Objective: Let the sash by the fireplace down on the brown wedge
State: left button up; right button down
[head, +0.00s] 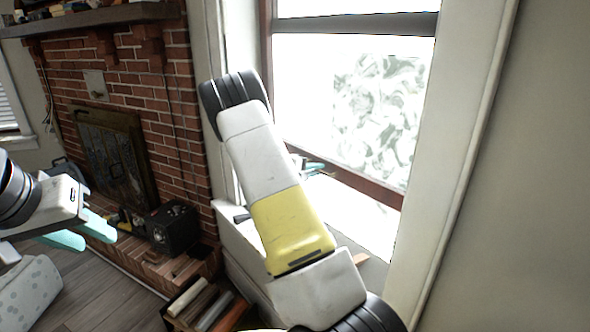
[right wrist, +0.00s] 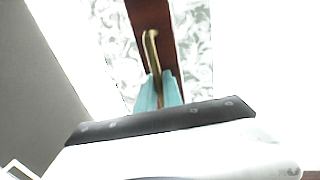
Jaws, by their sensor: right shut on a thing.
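The sash (head: 355,110) is in the window right of the fireplace. Its brown bottom rail (head: 372,190) stands above the sill, with a bright gap below. My right gripper (head: 314,167) is at this rail, largely hidden behind my right arm. In the right wrist view its teal fingers (right wrist: 159,90) are shut on a brass handle (right wrist: 151,45) on the brown rail (right wrist: 150,15). A small brown piece, likely the wedge (head: 361,258), shows on the sill beside my right arm, partly hidden. My left gripper (head: 82,234) is open and empty at the left.
The brick fireplace (head: 185,100) with its mantel stands at the left. A black box (head: 173,228) sits on the hearth. A crate with logs (head: 208,305) stands on the floor below the window. The white window frame (head: 455,130) and a bare wall bound the right side.

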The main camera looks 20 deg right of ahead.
jog(key=shift+f, duration=0.15)
dwell(0.3)
notch_tip(320, 180, down, 26)
jog(key=shift+s+r, duration=0.15)
jog(key=shift+r, duration=0.05)
jog(key=c, duration=1.8)
grip_release()
jog(key=shift+a+r, duration=0.1)
jog(key=shift+r, duration=0.05)
jog(key=v, duration=0.7)
jog(key=shift+a, duration=0.3)
jog(key=shift+r, duration=0.1)
